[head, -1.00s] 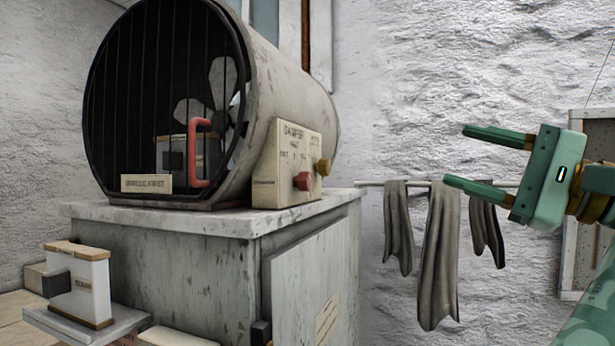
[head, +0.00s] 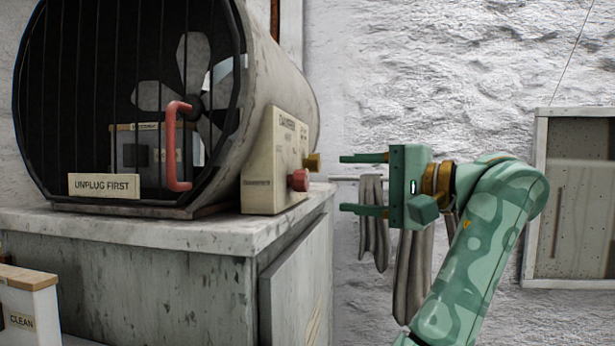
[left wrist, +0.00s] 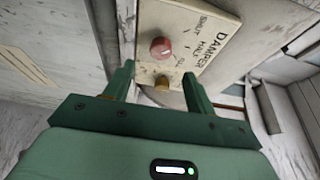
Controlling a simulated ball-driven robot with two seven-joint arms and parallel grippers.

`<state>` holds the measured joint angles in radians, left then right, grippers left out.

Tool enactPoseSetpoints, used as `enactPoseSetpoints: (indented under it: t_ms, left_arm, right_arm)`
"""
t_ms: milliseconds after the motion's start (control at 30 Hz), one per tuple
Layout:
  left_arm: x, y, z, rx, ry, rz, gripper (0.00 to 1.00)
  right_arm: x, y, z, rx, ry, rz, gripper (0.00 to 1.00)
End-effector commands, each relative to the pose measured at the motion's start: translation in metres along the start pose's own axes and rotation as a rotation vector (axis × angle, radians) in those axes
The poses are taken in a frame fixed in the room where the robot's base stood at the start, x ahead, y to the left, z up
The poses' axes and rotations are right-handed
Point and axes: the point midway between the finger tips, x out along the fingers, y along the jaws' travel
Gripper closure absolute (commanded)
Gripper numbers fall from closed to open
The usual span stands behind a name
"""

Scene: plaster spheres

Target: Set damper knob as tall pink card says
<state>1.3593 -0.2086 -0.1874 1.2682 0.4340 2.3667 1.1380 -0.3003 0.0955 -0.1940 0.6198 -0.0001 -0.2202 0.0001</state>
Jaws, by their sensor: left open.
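The cream damper panel (head: 275,165) is on the side of the fan drum. It carries a red knob (head: 299,180) and a brass knob (head: 312,161). In the left wrist view the panel (left wrist: 205,28) reads DAMPER, with SHUT and HALF legible; the red knob (left wrist: 160,47) and brass knob (left wrist: 161,82) both show. My left gripper (head: 345,183) is open and empty, just right of the knobs, fingers pointing at them. In the left wrist view its fingers (left wrist: 157,72) frame the brass knob, with no clear contact. I see no tall pink card. My right gripper is out of view.
The barred drum (head: 70,100) has a red handle (head: 172,145) and an UNPLUG FIRST label (head: 104,185). It stands on a worn cabinet (head: 130,285). Grey cloths (head: 412,270) hang behind my arm. A framed board (head: 580,200) is on the right wall.

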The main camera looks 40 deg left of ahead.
Motion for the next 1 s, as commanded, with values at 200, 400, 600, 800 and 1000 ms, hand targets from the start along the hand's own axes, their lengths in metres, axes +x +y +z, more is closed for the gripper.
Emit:
enactPoseSetpoints:
  t_ms: [200,400,600,800,1000]
  left_arm:
    - [0.053,-0.004,0.001,0.0,-0.004,-0.004,0.44]
    - [0.081,-0.002,0.0,0.001,-0.001,-0.003,0.44]
    - [0.089,-0.001,0.0,0.002,0.001,-0.003,0.44]
    - [0.089,-0.001,0.0,0.002,0.001,-0.002,0.47]
    - [0.089,-0.001,0.0,0.001,0.001,-0.002,0.89]
  right_arm:
    - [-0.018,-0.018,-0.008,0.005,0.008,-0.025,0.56]
    - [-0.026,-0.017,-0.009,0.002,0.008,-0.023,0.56]
    - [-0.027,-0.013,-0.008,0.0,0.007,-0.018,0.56]
    - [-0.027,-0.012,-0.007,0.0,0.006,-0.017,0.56]
    - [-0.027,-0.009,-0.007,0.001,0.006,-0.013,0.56]
